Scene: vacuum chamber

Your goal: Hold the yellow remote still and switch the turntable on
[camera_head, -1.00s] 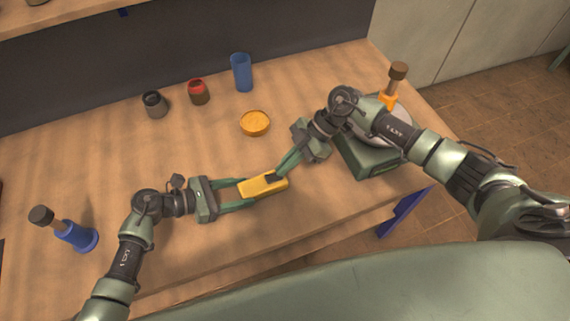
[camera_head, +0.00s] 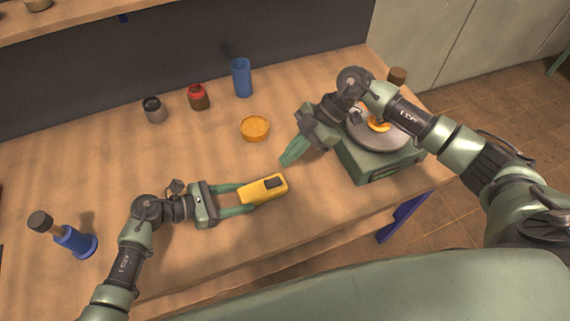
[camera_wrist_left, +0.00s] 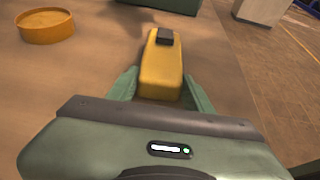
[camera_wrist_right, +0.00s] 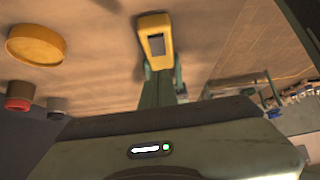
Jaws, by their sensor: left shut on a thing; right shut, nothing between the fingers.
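The yellow remote (camera_head: 256,191) has a dark switch block at its far end and lies level just above or on the table; I cannot tell which. My left gripper (camera_head: 246,198) is shut on its near end, as the left wrist view of the remote (camera_wrist_left: 161,70) also shows. My right gripper (camera_head: 288,160) is shut and empty, apart from the remote and up-right of it. In the right wrist view the remote (camera_wrist_right: 155,24) is beyond the fingertips. The turntable (camera_head: 372,168) is a green box with a grey round platter, partly hidden by my right arm.
An orange piece (camera_head: 378,124) shows on the platter, with a brown top (camera_head: 397,75) behind my arm. An orange dish (camera_head: 254,128), blue cup (camera_head: 241,78), red-topped jar (camera_head: 199,98) and dark jar (camera_head: 154,109) stand behind.

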